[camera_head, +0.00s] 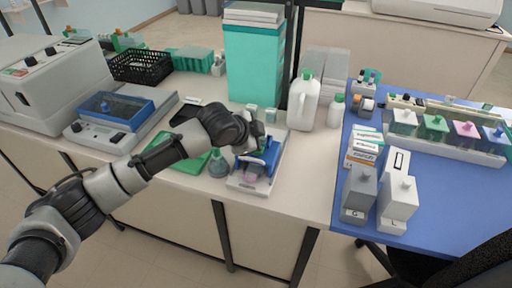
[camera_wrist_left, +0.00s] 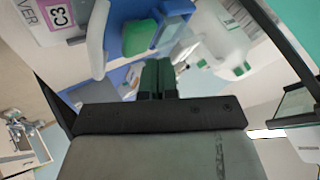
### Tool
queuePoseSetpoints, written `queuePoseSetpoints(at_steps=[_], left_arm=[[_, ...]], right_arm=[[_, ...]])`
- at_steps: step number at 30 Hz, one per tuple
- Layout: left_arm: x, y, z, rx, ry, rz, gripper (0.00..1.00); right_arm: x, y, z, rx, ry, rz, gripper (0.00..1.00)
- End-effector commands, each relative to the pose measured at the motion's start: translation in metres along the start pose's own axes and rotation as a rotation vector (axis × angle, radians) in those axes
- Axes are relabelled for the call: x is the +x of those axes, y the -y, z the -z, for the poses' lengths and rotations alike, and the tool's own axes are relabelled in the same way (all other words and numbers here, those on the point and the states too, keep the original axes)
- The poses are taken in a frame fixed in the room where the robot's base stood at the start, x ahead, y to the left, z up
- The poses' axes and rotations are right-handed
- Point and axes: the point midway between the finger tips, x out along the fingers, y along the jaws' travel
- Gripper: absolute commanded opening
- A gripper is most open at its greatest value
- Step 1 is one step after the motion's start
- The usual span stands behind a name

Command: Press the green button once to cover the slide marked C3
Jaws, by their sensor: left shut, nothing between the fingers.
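A coverslipping device with a white base (camera_head: 238,181) and a blue body (camera_head: 270,157) stands near the front edge of the white bench. In the left wrist view, its green button (camera_wrist_left: 140,37) is a rounded block beside blue parts (camera_wrist_left: 115,75). A pink label reading C3 (camera_wrist_left: 60,16) shows at the upper left there, near the printed letters "VER". My left gripper (camera_wrist_left: 158,68) is shut and empty, its dark fingertips close to the button. I cannot tell whether they touch it. In the head view my left wrist (camera_head: 228,128) hangs over the device and hides the button.
A white jug (camera_head: 303,103) and a small bottle (camera_head: 336,111) stand behind the device. A flask (camera_head: 218,164) and a green mat (camera_head: 186,166) lie to its left. A blue-topped table (camera_head: 440,180) with staining jars is at right.

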Motion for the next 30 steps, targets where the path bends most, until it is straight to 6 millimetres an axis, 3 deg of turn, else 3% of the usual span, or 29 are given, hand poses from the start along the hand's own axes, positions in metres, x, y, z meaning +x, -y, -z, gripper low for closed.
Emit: queuePoseSetpoints(at_steps=[30], left_arm=[[0.0086, -0.0064, -0.0061, 0.000, 0.000, 0.000, 0.00]], right_arm=[[-0.0020, -0.0001, -0.0001, 0.000, 0.001, 0.000, 0.43]])
